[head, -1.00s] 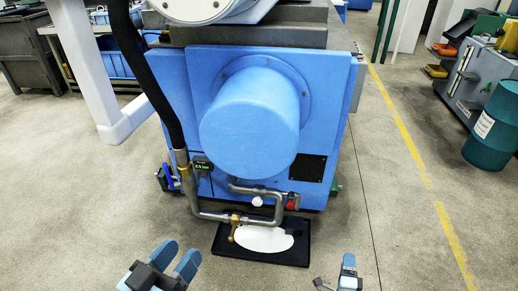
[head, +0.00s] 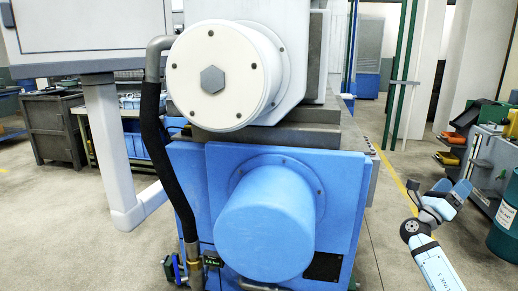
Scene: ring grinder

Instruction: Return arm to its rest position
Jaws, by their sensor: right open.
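My right arm (head: 432,262) reaches up from the bottom right of the head view. Its gripper (head: 452,187) is open and empty, with its blue fingers pointing up. It is in the air to the right of the blue machine (head: 185,190), apart from it. My left gripper and left arm are not in view.
The ring grinder has a white round hub (head: 212,78) above a blue cylinder (head: 265,215). A black hose (head: 157,140) and a white post (head: 108,150) stand at its left. A teal drum (head: 505,235) is at the right edge, near my right gripper. Floor between is clear.

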